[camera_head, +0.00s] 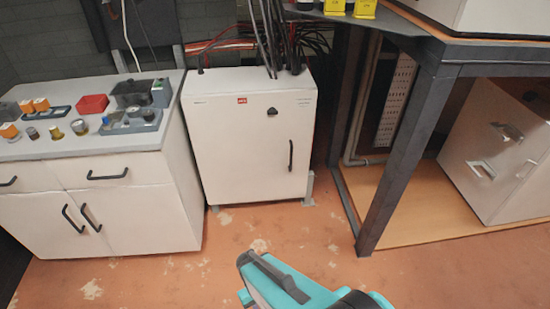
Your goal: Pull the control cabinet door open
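The control cabinet (228,136) is a white box with cables entering its top, standing between the workbench and the dark metal frame. Its door looks shut. The door has a dark vertical handle (291,155) on its right side, a small black lock (272,112) above and a red label (242,101). My arm (315,290), teal and dark grey, shows at the bottom centre, in front of and below the cabinet and apart from it. I cannot make out the gripper fingers or whether they are open or shut.
A white bench (150,165) with drawers and small parts on top stands left of the cabinet. A dark metal frame (405,150) stands on the right, with a post near the cabinet and a white unit (500,150) inside. The worn orange floor (160,280) before the cabinet is clear.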

